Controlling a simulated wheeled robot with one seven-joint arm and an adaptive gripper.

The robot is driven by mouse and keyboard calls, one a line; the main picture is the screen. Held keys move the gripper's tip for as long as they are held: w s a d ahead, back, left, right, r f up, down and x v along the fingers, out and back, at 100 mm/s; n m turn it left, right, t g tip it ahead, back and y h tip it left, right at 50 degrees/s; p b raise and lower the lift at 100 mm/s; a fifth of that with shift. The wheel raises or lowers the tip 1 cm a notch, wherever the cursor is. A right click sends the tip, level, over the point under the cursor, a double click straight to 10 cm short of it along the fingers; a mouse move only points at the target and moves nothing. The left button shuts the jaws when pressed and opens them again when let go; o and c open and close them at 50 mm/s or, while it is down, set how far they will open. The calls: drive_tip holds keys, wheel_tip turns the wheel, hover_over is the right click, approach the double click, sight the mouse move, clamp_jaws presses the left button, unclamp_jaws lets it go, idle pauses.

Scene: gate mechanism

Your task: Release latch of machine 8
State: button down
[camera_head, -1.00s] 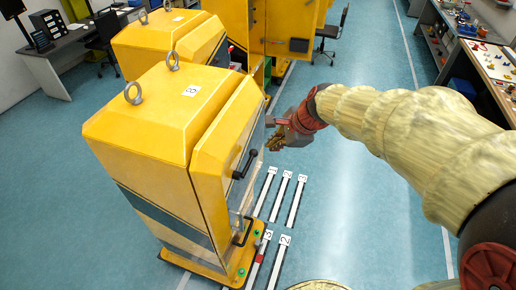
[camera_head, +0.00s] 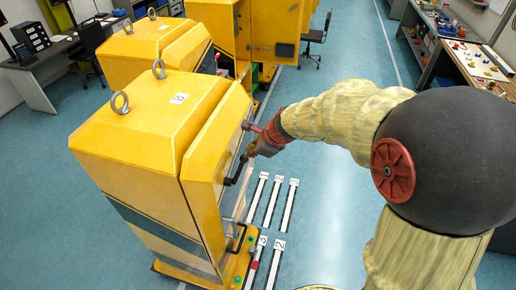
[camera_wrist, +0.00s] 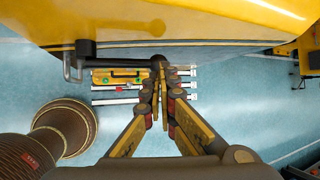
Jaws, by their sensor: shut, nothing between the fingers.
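Machine 8 (camera_head: 150,125) is the near yellow cabinet, with an "8" label on its sloped top. A black handle (camera_head: 237,170) sits on its right-hand door face. In the wrist view this handle (camera_wrist: 115,61) runs as a dark horizontal bar under the yellow panel edge. My gripper (camera_head: 252,150) is at the door side, at the handle's upper end. In the wrist view my gripper (camera_wrist: 160,85) has its fingers together and empty, with the tips by the bar's right end. I cannot tell whether they touch it. A lower black handle (camera_head: 241,237) shows near the base.
A second yellow cabinet (camera_head: 150,45) stands behind. Numbered white strips (camera_head: 272,200) lie on the floor right of machine 8. The yellow base (camera_head: 240,258) juts out at floor level. A workbench (camera_head: 465,60) with small parts stands far right.

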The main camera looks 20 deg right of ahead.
sight(247, 158)
drive_tip(key=shift+x, duration=1.85)
drive_tip(key=shift+w+d+f+g+p, duration=0.15)
drive_tip(key=shift+f+g+p, duration=0.15)
drive_tip(key=shift+p, duration=0.3)
drive_tip(key=shift+f+y+p, duration=0.1)
drive_tip(key=shift+y+p, duration=0.2)
wheel_tip(247, 158, down, 7)
drive_tip(key=m+g+y+p, duration=0.1)
drive_tip(key=g+p, duration=0.2)
drive_tip(key=p, duration=0.1)
drive_tip(key=shift+r+y, duration=0.25)
drive_tip(key=shift+y, duration=0.15)
